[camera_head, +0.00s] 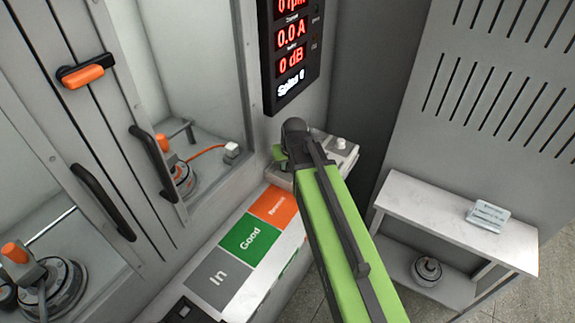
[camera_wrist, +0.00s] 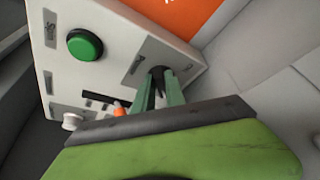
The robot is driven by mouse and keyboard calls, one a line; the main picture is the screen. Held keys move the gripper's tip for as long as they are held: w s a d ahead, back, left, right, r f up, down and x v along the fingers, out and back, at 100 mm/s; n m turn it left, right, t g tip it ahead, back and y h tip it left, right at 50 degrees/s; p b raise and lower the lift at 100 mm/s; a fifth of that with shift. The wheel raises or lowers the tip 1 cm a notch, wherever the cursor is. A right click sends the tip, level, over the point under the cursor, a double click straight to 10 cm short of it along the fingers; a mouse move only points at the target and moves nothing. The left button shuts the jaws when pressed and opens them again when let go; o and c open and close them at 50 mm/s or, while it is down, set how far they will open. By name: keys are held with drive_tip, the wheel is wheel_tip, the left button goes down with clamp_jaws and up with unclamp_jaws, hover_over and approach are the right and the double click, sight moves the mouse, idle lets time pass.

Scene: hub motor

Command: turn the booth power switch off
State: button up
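The control box (camera_wrist: 118,50) fills the upper left of the wrist view. It bears a green button (camera_wrist: 85,45), a white knob (camera_wrist: 72,121) and a small orange part (camera_wrist: 119,108). My gripper (camera_wrist: 164,82) reaches its right end, with two green fingers close together and a small dark part between their tips. I cannot tell whether that part is the power switch or whether the fingers touch it. In the head view the box (camera_head: 345,155) is partly hidden by my green arm, and the fingers are hidden too.
A display (camera_head: 291,50) with red readings hangs above. The grey, green and orange tray strip (camera_head: 250,238) lies left of my arm. Booth doors with handles (camera_head: 103,200) stand at left. A white shelf (camera_head: 430,215) holding a clear block (camera_head: 488,216) stands at right.

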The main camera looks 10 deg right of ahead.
clamp_jaws()
drive_tip(key=shift+n, duration=0.3)
drive_tip(key=n, duration=0.1)
drive_tip(key=n+y, duration=0.1)
drive_tip(key=n, duration=0.1)
drive_tip(key=shift+w+d+y, duration=0.1)
drive_tip(key=shift+d+y, duration=0.2)
drive_tip(key=shift+d, duration=0.1)
drive_tip(key=n, duration=0.1)
drive_tip(key=n+y, duration=0.1)
drive_tip(key=n, duration=0.1)
drive_tip(key=n+g, duration=0.1)
drive_tip(key=n, duration=0.1)
drive_tip(key=shift+w+d+y, duration=0.3)
drive_tip(key=shift+d, duration=0.05)
drive_tip(key=n, duration=0.1)
drive_tip(key=n+g, duration=0.1)
drive_tip(key=n, duration=0.1)
drive_tip(key=n+y, duration=0.1)
drive_tip(key=shift+w+d+n+g, duration=0.25)
drive_tip(key=shift+w+n+g, duration=0.05)
drive_tip(key=shift+w, duration=0.05)
drive_tip(key=n, duration=0.1)
drive_tip(key=n+g, duration=0.1)
drive_tip(key=n, duration=0.2)
drive_tip(key=shift+w+n+g, duration=0.3)
drive_tip(key=shift+g, duration=0.1)
